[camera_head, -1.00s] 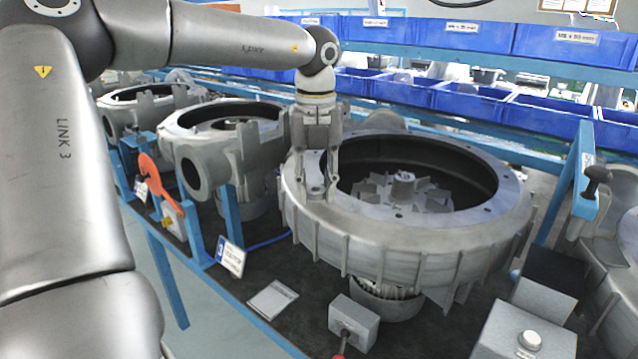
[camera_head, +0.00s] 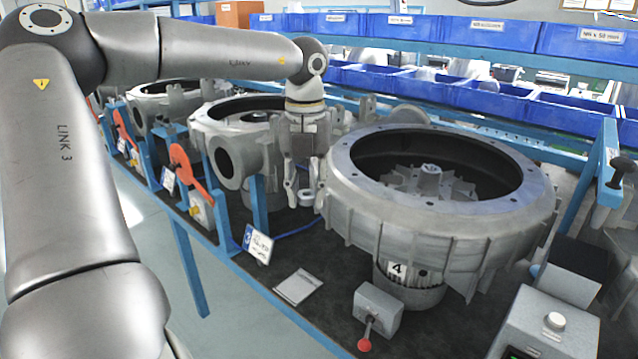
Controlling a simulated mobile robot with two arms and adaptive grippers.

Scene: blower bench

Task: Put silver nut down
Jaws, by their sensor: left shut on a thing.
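My left gripper (camera_head: 305,199) reaches in from the left and points down, beside the left edge of the nearest grey blower housing (camera_head: 450,243). Its fingers are shut on a small silver piece, the silver nut (camera_head: 306,196), which shows only faintly between the fingertips. The nut is held above the dark bench top (camera_head: 325,262), just off the housing's flanged rim. Whether a fingertip touches the housing cannot be told. My right gripper is not in view.
A second blower housing (camera_head: 226,155) stands behind and left of the gripper. A grey box with a red-knobbed lever (camera_head: 378,310) and a white card (camera_head: 298,287) are on the bench. Blue bins (camera_head: 495,97) line the back. Bench between card and housing is clear.

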